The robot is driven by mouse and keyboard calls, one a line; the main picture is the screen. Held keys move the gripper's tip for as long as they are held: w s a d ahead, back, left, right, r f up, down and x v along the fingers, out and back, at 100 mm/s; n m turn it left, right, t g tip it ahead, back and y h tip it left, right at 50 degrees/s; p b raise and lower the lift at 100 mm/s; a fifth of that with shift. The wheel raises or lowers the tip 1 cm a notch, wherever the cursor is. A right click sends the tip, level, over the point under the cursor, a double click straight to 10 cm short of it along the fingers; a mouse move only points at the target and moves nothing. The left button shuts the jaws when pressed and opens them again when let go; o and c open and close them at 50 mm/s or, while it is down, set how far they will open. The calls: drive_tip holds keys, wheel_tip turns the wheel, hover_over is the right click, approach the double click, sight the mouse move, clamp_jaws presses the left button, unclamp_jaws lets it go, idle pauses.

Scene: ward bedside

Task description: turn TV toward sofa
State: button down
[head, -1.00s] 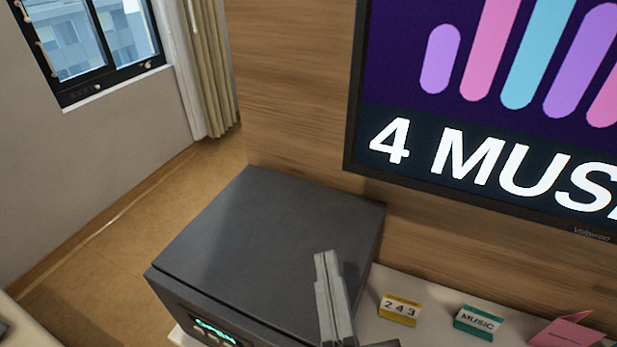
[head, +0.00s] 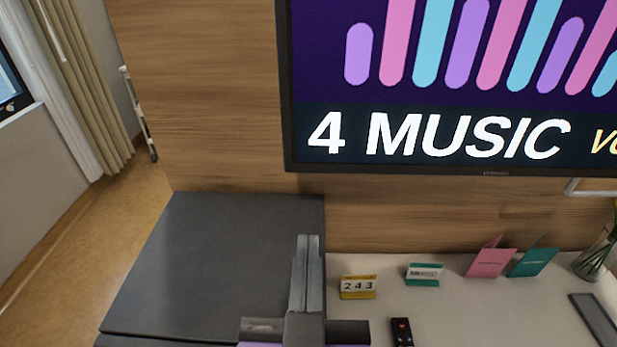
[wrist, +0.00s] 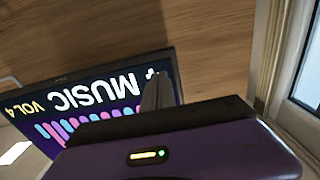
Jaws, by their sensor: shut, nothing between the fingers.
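The TV (head: 450,135) hangs on the wood-panelled wall in the upper right of the head view. Its lit screen reads "4 MUSIC", and its right side is cut off by the picture edge. In the wrist view the TV (wrist: 115,90) shows turned over at the left. My gripper (head: 308,240) is shut and empty. In the head view it shows below the TV's lower left corner, in front of the dark box. Its fingers (wrist: 158,88) overlap the TV's edge in the wrist view; I cannot tell whether they touch it. No sofa is in view.
A dark grey box (head: 225,250) stands at the left. The pale counter (head: 470,310) holds a yellow "243" block (head: 358,287), a green block (head: 424,274), cards (head: 491,259), a remote (head: 402,332) and a glass vase (head: 597,255). Open floor (head: 90,250) lies at far left.

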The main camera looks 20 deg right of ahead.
sight(312, 167)
drive_tip(key=b+x, duration=0.3)
drive_tip(key=x, duration=0.9)
drive_tip(key=shift+w+d, duration=0.15)
drive_tip(key=shift+w, duration=0.2)
drive_tip(key=shift+w+d, duration=0.2)
drive_tip(key=shift+w, duration=0.45)
